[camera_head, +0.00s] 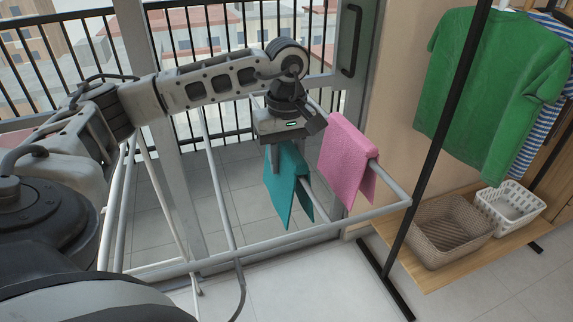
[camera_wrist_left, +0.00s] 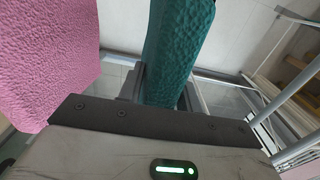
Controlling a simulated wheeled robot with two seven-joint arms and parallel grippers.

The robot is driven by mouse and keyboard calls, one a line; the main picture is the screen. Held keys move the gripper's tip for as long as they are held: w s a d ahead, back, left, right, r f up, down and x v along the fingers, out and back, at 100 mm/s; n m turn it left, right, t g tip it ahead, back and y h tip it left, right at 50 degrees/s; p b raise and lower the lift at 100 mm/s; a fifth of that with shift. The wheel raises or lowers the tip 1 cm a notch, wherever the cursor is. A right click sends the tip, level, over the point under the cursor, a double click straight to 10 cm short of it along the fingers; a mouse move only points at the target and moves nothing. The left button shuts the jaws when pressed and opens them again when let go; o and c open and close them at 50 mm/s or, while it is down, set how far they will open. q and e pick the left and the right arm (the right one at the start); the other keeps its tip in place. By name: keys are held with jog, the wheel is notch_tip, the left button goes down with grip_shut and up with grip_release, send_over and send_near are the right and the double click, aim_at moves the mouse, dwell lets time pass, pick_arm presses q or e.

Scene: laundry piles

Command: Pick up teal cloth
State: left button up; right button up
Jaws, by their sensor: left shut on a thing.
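The teal cloth (camera_head: 283,184) hangs folded over a bar of the white drying rack (camera_head: 330,229). My left gripper (camera_head: 275,160) is above it, pointing down, and is shut on its upper part. In the left wrist view the teal cloth (camera_wrist_left: 176,52) runs between the two fingers of the left gripper (camera_wrist_left: 160,88). The cloth still drapes down on both sides of the bar in the head view. My right gripper is not in view.
A pink cloth (camera_head: 345,160) hangs on the same rack close to the right of the gripper. A black clothes stand with a green shirt (camera_head: 490,80), a beige basket (camera_head: 450,232) and a white basket (camera_head: 508,207) is at the right. A glass door and railing are behind.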

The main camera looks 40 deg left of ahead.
pick_arm(q)
jog(key=shift+r, duration=0.1)
